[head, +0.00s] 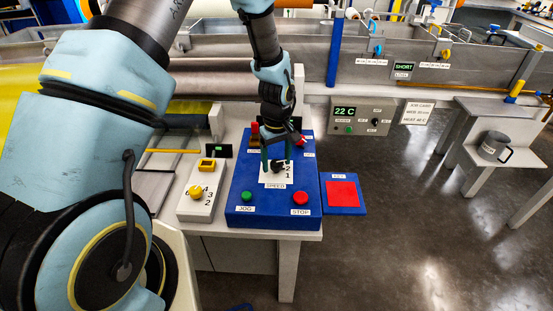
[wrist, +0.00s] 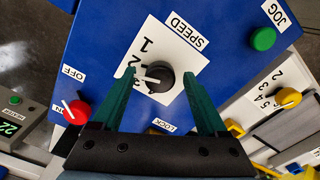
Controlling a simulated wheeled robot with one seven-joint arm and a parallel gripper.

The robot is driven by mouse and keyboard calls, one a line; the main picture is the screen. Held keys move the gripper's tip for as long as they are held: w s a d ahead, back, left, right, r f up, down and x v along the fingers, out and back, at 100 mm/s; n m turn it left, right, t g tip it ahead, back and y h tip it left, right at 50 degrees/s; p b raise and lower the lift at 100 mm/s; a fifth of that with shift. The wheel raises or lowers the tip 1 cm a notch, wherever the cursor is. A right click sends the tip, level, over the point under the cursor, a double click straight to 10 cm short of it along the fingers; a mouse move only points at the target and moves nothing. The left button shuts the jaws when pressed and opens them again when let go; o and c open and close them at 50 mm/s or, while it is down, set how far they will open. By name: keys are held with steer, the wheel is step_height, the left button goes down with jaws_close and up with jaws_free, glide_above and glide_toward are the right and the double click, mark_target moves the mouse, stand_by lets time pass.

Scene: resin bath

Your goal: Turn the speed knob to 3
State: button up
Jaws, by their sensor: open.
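The speed knob (wrist: 158,77) is black with a white pointer, on a white dial plate (wrist: 178,52) marked SPEED. In the wrist view the pointer aims left, near the 2 and the partly hidden 3; I cannot tell exactly which mark it meets. My gripper (wrist: 160,72) is open, with one green finger on each side of the knob and gaps visible between. In the head view my gripper (head: 277,157) is over the dial on the blue control box (head: 240,213), and largely hides the knob.
A green JOG button (head: 247,196) and red STOP button (head: 300,198) sit in front of the dial. A red switch knob (wrist: 77,112) is by OFF and ON labels. A grey box with a yellow knob (head: 195,191) stands left; a red pad (head: 342,193) lies right.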

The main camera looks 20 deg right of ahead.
jaws_close()
stand_by(0.5)
steer(key=n+b, duration=0.1)
steer(key=n, duration=0.2)
steer(key=shift+n+b, duration=0.4)
steer(key=n, duration=0.4)
steer(key=shift+n, duration=0.4)
stand_by(0.4)
jaws_free()
